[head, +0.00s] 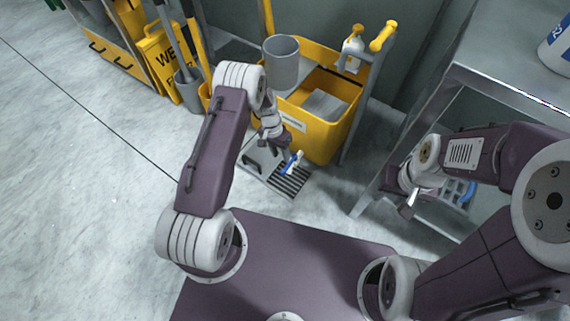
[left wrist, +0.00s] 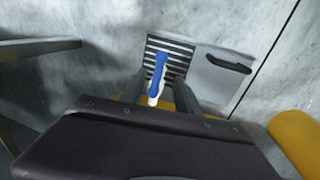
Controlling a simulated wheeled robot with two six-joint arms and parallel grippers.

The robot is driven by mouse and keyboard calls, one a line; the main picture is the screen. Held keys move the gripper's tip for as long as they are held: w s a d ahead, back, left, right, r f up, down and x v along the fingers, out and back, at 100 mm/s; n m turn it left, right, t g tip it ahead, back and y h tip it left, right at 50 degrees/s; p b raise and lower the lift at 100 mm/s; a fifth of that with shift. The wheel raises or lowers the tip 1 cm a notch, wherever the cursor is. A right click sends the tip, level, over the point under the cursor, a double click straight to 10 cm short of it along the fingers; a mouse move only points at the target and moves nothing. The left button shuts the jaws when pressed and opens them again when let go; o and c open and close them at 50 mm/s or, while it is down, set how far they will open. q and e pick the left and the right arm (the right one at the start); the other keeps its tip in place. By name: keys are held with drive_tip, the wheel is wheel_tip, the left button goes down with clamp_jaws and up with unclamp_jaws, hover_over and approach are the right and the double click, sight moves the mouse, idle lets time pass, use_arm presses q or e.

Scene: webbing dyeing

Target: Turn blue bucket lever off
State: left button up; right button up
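A blue lever with a white end (head: 291,162) sits low at the near side of the yellow bucket (head: 335,138), above a floor grate. My left gripper (head: 280,146) is right at it. In the left wrist view the blue lever (left wrist: 158,70) stands between the two dark fingers of my left gripper (left wrist: 158,92), with a gap visible on each side, so the gripper looks open. Whether a finger touches the lever is not clear. My right gripper (head: 409,203) is away to the right, by the metal table's leg; its finger opening is not clear.
A grey floor grate (head: 288,180) lies under the lever. A grey pail (head: 281,62) and a white bottle (head: 352,48) are at the yellow bucket's top. A metal table (head: 490,85) stands at right. A yellow wet-floor sign (head: 160,60) stands at back left. Left floor is clear.

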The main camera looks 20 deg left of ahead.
sight(285, 168)
use_arm(q)
drive_tip(key=f+b, duration=0.2)
drive_tip(key=d+f+b, duration=0.1)
drive_tip(key=f, duration=0.2)
drive_tip(key=f+b, duration=0.2)
drive_tip(key=f, duration=0.1)
drive_tip(key=shift+s+d+f+b, duration=0.2)
drive_tip(key=shift+s+d+b, duration=0.1)
drive_tip(key=shift+b, duration=0.05)
drive_tip(key=shift+r, duration=0.1)
clamp_jaws()
idle(0.7)
